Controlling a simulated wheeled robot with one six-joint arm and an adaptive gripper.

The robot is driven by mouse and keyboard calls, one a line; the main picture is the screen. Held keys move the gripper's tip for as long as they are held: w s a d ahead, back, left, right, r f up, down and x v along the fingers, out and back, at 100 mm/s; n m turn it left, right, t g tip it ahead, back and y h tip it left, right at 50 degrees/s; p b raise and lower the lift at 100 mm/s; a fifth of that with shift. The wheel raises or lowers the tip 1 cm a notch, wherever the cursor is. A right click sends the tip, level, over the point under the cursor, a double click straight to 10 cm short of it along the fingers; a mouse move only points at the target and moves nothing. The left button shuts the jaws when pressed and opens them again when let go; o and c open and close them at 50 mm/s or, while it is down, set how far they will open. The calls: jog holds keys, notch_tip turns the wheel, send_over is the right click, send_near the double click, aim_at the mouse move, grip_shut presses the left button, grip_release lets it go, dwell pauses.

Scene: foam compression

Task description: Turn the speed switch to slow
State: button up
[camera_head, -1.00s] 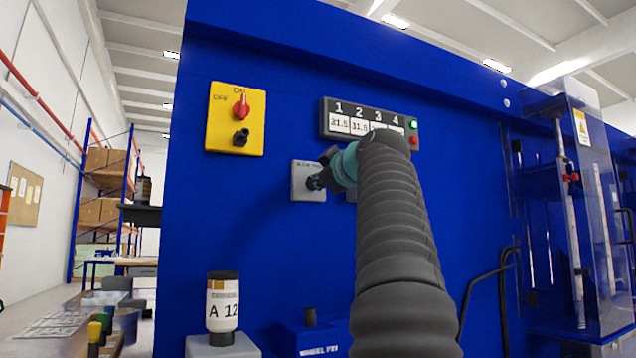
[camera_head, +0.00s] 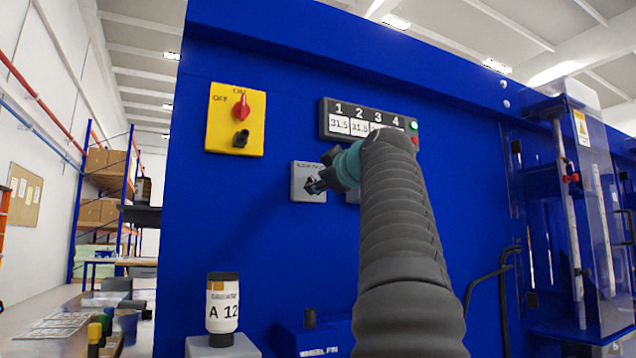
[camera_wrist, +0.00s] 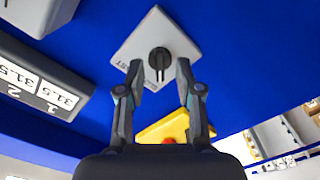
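The speed switch is a black knob (camera_wrist: 159,60) on a small grey box (camera_wrist: 155,28), shown in the wrist view with its pointer line along the picture's vertical. The box (camera_head: 297,180) is on the blue machine wall in the head view, where its label is too small to read and the knob is largely covered by my gripper. My gripper (camera_head: 318,170) is in front of this box. In the wrist view my gripper (camera_wrist: 160,77) is open, its two fingertips apart on either side of the knob's lower part. Contact with the knob cannot be told.
A yellow box with a red switch (camera_head: 241,107) is at upper left. A numbered display panel (camera_head: 328,129) with green and red buttons is above my arm. A grease bottle (camera_head: 222,320) stands below.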

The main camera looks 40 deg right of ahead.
jog(key=v, duration=1.1)
jog(key=shift+a, duration=0.2)
